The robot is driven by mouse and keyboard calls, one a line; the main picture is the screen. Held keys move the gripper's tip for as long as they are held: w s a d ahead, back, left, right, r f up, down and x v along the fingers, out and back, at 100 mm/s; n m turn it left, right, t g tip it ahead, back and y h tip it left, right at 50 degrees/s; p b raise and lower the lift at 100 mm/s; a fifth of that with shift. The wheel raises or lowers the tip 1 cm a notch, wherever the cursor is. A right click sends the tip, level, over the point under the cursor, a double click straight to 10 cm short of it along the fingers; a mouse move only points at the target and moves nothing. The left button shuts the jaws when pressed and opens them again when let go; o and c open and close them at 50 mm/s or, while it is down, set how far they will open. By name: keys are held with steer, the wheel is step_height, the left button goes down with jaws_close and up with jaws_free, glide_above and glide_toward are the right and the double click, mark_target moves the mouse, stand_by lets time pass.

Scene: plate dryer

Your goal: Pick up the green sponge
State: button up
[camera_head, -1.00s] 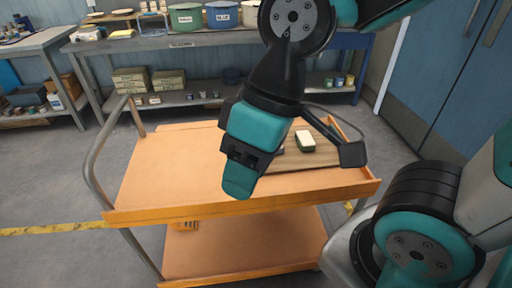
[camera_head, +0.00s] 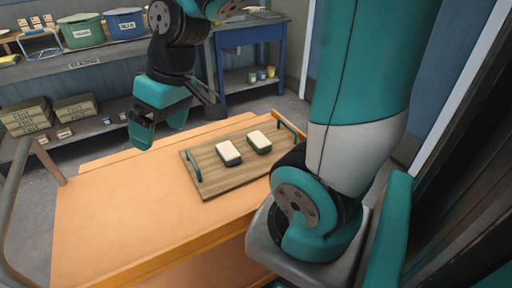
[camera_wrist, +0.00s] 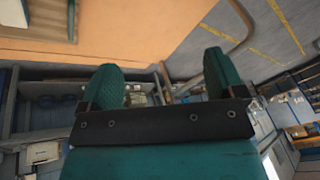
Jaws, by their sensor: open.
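Two white-topped sponges lie side by side on a wooden tray (camera_head: 212,180) in the head view. The right one, the green sponge (camera_head: 259,142), has a dark green underside. The left sponge (camera_head: 228,153) has a dark bluish underside. My gripper (camera_head: 158,136) is left of both sponges and above the cart's back part, apart from them. In the wrist view my gripper (camera_wrist: 164,82) shows two teal fingers spread wide with nothing between them. The sponges do not show in the wrist view.
The tray has green end handles and sits on the orange cart (camera_head: 125,215), whose top is bare to the left. Behind stands a grey shelf (camera_head: 60,70) with labelled pots and boxes. A blue workbench (camera_head: 255,45) is at the back right.

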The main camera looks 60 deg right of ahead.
steer(key=w+d+f+m+t+h+b, duration=0.1)
steer(key=d+f+m, duration=0.15)
steer(key=d, duration=0.45)
steer(key=w+d+f+m+h+b, duration=0.1)
steer(key=w+d+f+b, duration=0.1)
steer(key=d+f, duration=0.35)
steer(key=m+h+b, duration=0.3)
steer(key=m, duration=0.2)
glide_toward(259, 138)
steer(key=x, duration=0.4)
steer(key=shift+s+a+f, duration=0.2)
steer(key=shift+s+f, duration=0.1)
steer(key=shift+w+b+x, duration=0.15)
steer(key=shift+x, duration=1.4)
steer(key=shift+w+b+x, duration=0.15)
steer(key=shift+x, duration=1.45)
steer(key=shift+d, duration=0.2)
steer(key=shift+r, duration=0.1)
steer(key=c, duration=1)
